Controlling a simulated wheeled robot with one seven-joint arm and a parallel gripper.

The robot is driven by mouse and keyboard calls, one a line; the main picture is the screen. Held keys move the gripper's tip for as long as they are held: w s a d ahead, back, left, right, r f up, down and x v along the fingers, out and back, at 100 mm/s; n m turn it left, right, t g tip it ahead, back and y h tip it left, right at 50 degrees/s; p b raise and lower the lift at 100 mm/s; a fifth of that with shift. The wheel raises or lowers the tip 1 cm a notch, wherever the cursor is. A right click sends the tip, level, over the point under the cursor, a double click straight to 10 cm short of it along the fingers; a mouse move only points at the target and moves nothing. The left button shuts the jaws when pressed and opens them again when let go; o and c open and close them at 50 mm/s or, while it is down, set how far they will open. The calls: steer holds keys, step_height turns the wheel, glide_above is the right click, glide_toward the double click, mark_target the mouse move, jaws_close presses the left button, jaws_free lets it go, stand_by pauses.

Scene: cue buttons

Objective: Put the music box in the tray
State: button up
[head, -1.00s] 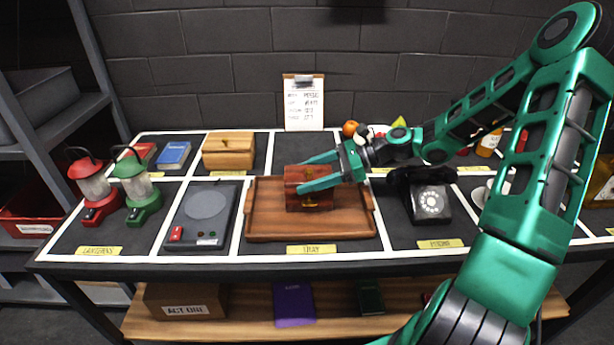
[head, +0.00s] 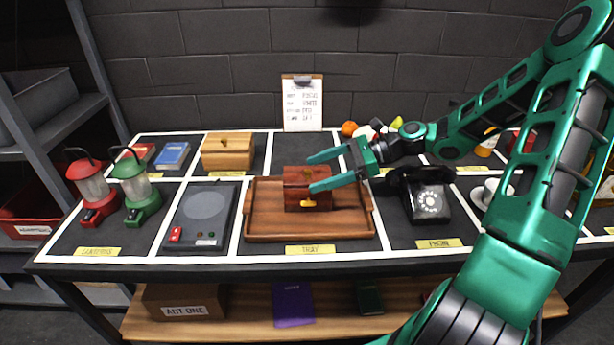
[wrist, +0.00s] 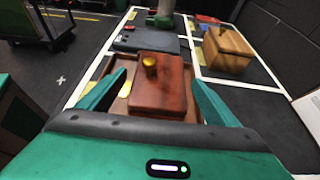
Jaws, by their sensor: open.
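A lighter wooden box (head: 228,150) stands behind left of the tray. A grey device (head: 203,218) and red (head: 95,190) and green (head: 138,188) lanterns stand left. A black telephone (head: 428,200) stands close to the right. A clipboard (head: 302,102) leans at the back.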

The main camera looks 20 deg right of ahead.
steer(key=v, duration=0.8)
steer(key=shift+d, duration=0.15)
